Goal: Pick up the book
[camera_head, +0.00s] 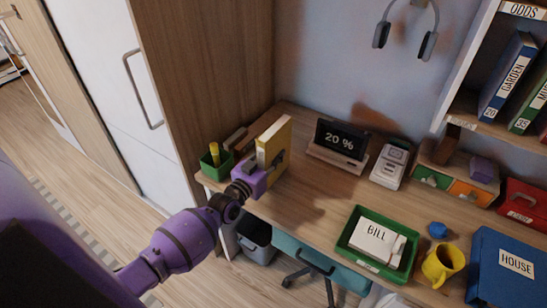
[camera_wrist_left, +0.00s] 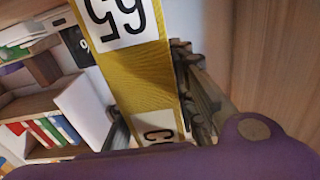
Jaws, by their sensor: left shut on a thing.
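The book (camera_head: 274,145) is yellow with pale page edges and stands roughly upright over the back left part of the desk (camera_head: 290,215). In the left wrist view the yellow book (camera_wrist_left: 145,85) shows white labels, one reading 65, close between the fingers. My purple left gripper (camera_head: 262,176) is shut on the book from its near left side. The fingertips are mostly hidden in the head view. I cannot tell whether the book's bottom edge touches the desk. My right gripper is not in view.
A green pen cup (camera_head: 215,166) stands just left of the book, by the wooden cabinet side (camera_head: 205,70). A 20 % display (camera_head: 340,140) is to the right. A green tray (camera_head: 377,243) with a BILL box and a yellow mug (camera_head: 440,266) are farther right.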

